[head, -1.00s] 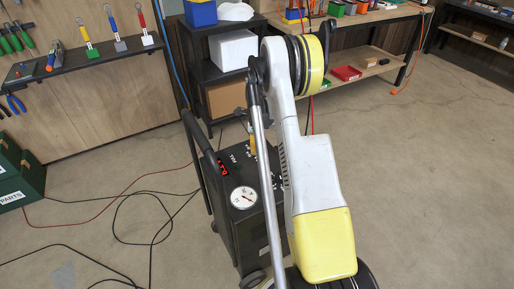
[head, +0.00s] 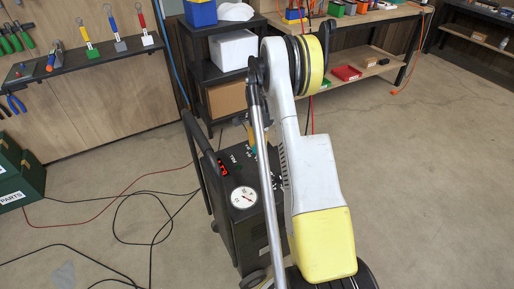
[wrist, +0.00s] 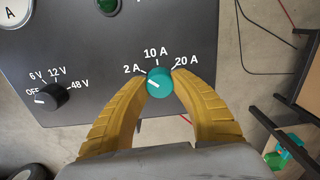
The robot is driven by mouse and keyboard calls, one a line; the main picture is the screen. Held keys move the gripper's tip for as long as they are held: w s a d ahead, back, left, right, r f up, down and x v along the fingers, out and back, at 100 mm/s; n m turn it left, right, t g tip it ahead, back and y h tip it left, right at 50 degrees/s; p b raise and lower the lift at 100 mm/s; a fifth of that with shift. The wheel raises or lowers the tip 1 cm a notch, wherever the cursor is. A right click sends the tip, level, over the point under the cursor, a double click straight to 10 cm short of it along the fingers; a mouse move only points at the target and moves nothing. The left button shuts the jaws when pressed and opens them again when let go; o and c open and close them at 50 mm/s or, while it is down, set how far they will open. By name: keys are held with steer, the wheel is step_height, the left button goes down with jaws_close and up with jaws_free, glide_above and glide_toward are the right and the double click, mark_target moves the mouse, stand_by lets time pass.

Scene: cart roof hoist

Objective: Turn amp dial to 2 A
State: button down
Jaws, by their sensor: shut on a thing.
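The amp dial (wrist: 160,82) is a teal knob on the dark panel of the cart, with marks for 2 A, 10 A and 20 A around it. Its white pointer line slants up and left, toward the 2 A mark. My gripper (wrist: 160,84) has its two yellow curved fingers closed on the dial from both sides in the wrist view. In the head view, the cart (head: 240,225) stands below my arm, which hides much of its panel and most of the gripper.
A black voltage knob (wrist: 53,96) points at OFF, left of the amp dial. Cables (head: 152,215) lie on the floor. Open floor is at right.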

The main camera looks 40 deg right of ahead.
steer(key=shift+n, duration=0.6)
steer(key=c, duration=1)
jaws_free()
step_height(320, 180, up, 12)
